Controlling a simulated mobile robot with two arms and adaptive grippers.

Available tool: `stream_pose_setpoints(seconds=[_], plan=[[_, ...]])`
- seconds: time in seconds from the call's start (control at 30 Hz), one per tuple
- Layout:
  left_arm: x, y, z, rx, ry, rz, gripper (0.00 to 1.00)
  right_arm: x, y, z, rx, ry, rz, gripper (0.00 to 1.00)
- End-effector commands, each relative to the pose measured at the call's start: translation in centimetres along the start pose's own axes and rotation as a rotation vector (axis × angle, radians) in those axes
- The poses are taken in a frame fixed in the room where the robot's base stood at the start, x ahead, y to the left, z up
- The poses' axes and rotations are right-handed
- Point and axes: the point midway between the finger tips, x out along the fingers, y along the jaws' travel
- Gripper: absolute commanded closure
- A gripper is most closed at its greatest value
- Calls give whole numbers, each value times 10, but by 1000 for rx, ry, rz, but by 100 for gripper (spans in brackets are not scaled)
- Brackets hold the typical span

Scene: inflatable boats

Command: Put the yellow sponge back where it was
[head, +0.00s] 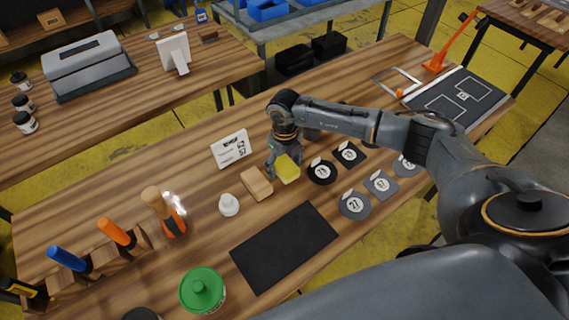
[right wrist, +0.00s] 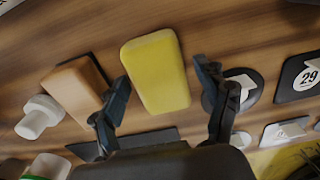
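The yellow sponge (head: 287,168) is on the wooden table (head: 300,225), just right of a tan block (head: 257,184). My right gripper (head: 283,160) is over the sponge from behind. In the right wrist view the sponge (right wrist: 156,72) lies between and beyond the spread fingers of the right gripper (right wrist: 165,90). A gap shows at the right finger; the left finger is close to the sponge's edge, and I cannot tell whether it touches. The tan block (right wrist: 75,90) is left of the left finger. My left gripper is not in view.
A white bottle (head: 229,205) stands left of the block and a label card (head: 231,148) behind it. Several round and square numbered patches (head: 355,204) lie to the right. A black mat (head: 284,247) and a green-lidded jar (head: 202,290) are nearer the front.

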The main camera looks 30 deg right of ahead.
Motion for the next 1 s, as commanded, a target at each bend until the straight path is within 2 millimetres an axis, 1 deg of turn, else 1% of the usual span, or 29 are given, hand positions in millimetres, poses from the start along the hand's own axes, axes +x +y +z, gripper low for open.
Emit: stream_pose_setpoints(seconds=[0.17, 0.27, 0.33, 0.47, 0.6, 0.73, 0.9, 1.0], plan=[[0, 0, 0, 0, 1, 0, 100, 0, 0, 0, 0, 0, 0, 26], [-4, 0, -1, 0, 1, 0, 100, -5, 0, 0, 0, 0, 0, 26], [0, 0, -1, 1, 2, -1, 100, -10, 0, 1, 0, -4, 0, 26], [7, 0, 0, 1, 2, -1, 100, -33, -1, 2, -1, -6, -1, 26], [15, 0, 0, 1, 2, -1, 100, -64, -1, 2, 0, -6, -1, 26], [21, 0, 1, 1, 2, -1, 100, -91, 0, 2, -1, -7, 0, 26], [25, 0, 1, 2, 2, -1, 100, -114, 0, 1, 0, -3, 0, 26], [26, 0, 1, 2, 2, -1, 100, -121, 0, 0, 0, -2, 0, 26]])
